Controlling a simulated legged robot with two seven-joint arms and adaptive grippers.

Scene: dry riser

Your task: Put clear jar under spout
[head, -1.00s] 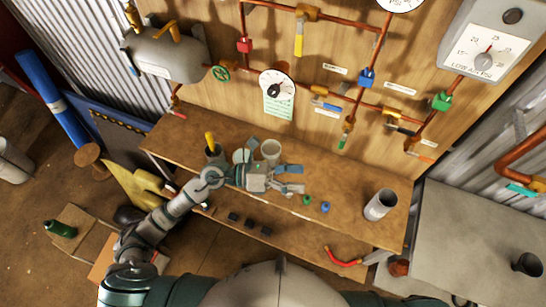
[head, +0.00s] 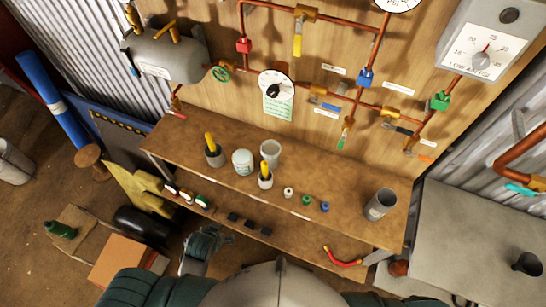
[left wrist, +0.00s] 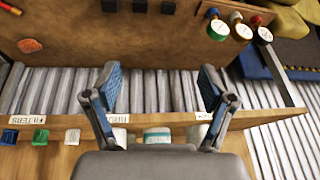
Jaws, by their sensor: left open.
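A pale, see-through-looking jar (head: 270,152), which seems to be the clear jar, stands upright at the back of the wooden bench. A white jar with a teal label (head: 243,162) stands to its left. Copper pipework on the board ends low in a green-tipped outlet (head: 342,142); I cannot tell whether this is the spout. My left gripper (head: 207,240) is in front of the bench, low and away from the jars. In the left wrist view it is open and empty (left wrist: 158,80). My right gripper is not in view.
Pots with yellow-handled tools (head: 214,157) (head: 265,181) stand near the jars. Small white, green and blue caps (head: 306,199) lie to their right. A grey cup (head: 380,204) stands at the bench's right. The bench between caps and cup is clear. A lower shelf (head: 290,246) juts out in front.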

